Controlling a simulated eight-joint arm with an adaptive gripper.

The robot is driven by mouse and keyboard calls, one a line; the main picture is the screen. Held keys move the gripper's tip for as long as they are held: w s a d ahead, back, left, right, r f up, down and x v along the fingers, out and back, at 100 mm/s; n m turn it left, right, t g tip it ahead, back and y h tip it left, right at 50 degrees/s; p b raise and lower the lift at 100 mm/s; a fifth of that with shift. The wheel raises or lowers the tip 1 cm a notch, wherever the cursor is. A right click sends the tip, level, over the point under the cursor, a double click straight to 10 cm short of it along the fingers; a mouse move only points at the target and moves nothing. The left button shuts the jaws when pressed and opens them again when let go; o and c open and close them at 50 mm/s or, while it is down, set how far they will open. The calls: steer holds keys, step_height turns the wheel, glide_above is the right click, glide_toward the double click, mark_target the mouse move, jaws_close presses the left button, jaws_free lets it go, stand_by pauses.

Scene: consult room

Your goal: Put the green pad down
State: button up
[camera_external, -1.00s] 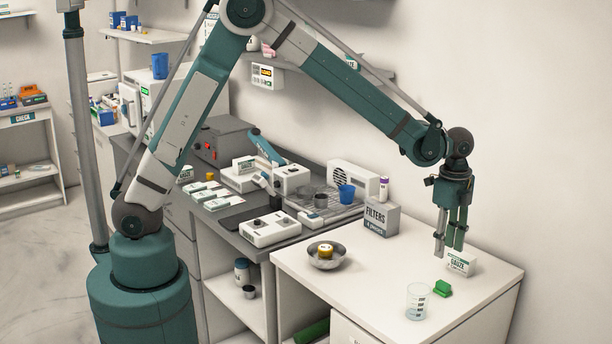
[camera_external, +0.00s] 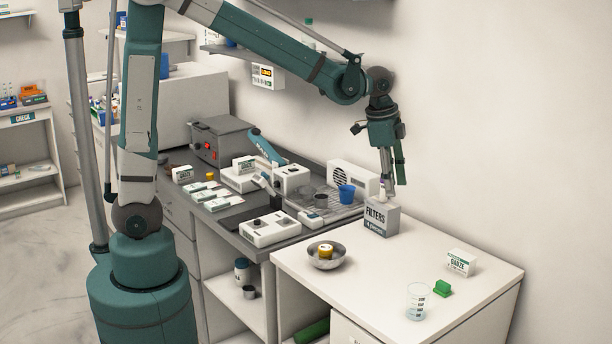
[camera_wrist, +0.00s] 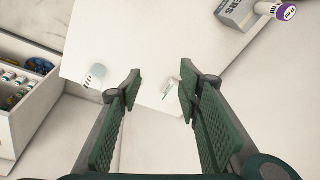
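The green pad (camera_external: 442,288) lies on the white table, right of the beaker (camera_external: 417,301) and in front of the gauze box (camera_external: 461,262). Beyond the fingers are the beaker (camera_wrist: 95,77) and the gauze box (camera_wrist: 171,87). I cannot make out the green pad in the wrist view.
The grey counter behind holds several devices and a blue cup (camera_external: 346,193). The table's middle is clear.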

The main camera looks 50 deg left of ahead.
steer(key=s+a+r+n+t, duration=0.1)
steer(key=s+a+r+n, duration=0.2)
steer(key=s+a, duration=0.3)
steer(key=s+a+r+n+t, duration=0.1)
steer(key=s+a+r+n, duration=0.2)
steer(key=a, duration=0.6)
steer(key=s+a+f+n+t, duration=0.2)
steer(key=s+a+n, duration=0.4)
steer(key=s+a, duration=0.5)
steer(key=s+t, duration=0.1)
steer(key=s, duration=0.4)
steer(key=shift+a+y, duration=0.4)
steer(key=shift+f, duration=0.15)
step_height(320, 180, down, 8)
steer(key=b, duration=0.8)
steer(key=shift+f+b, duration=0.2)
steer(key=shift+b, duration=0.1)
